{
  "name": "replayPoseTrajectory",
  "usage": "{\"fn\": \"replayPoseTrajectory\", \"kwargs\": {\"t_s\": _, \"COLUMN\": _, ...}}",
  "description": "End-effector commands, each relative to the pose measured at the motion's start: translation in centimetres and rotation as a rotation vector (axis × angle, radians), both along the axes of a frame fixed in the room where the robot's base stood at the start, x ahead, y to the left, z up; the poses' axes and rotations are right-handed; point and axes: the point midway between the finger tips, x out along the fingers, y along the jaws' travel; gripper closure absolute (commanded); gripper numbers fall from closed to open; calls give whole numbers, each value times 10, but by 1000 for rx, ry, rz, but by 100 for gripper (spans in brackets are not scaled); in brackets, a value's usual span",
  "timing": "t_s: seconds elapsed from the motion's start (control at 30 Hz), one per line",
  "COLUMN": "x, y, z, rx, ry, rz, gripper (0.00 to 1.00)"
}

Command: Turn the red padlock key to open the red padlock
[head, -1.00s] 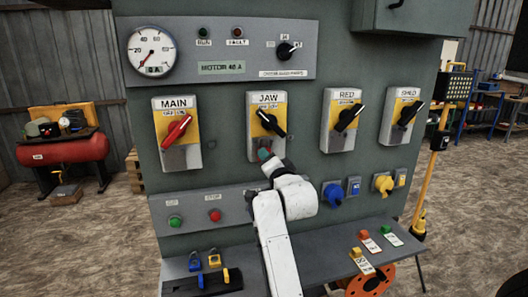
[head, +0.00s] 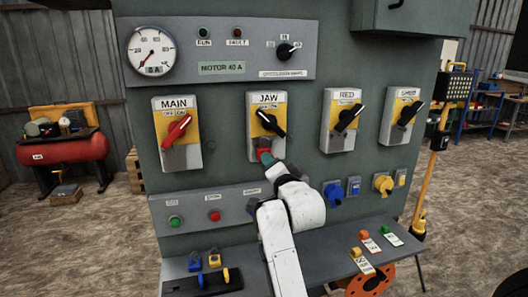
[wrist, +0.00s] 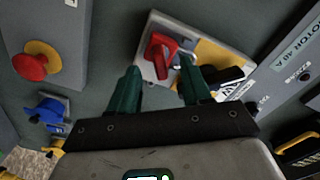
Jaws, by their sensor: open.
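The red padlock (wrist: 160,55) hangs at the lower part of the JAW switch box (wrist: 150,27). In the head view only a small red patch of the padlock (head: 264,143) shows, just above my fingertips. My gripper (wrist: 160,78) is open, with its two green fingers apart and pointing toward the padlock. The fingertips look close to it; I cannot tell whether they touch it. In the head view my gripper (head: 266,158) is just below the JAW switch box. The padlock key is not clearly distinguishable.
The black JAW handle (head: 271,123) is just above the padlock. The MAIN switch (head: 177,132) is to the left, the RED switch (head: 343,120) to the right. Blue (head: 333,193) and yellow (head: 383,183) sockets sit lower right. A shelf (head: 330,255) with tags and padlocks juts out below.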

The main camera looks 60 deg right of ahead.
Motion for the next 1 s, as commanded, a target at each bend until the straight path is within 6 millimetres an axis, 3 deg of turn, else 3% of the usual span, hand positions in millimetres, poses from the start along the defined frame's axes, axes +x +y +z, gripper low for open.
{"fn": "replayPoseTrajectory", "kwargs": {"t_s": 1.0, "x": -29, "y": 35, "z": 0, "rx": 0, "ry": 1, "rz": 1, "gripper": 52}}
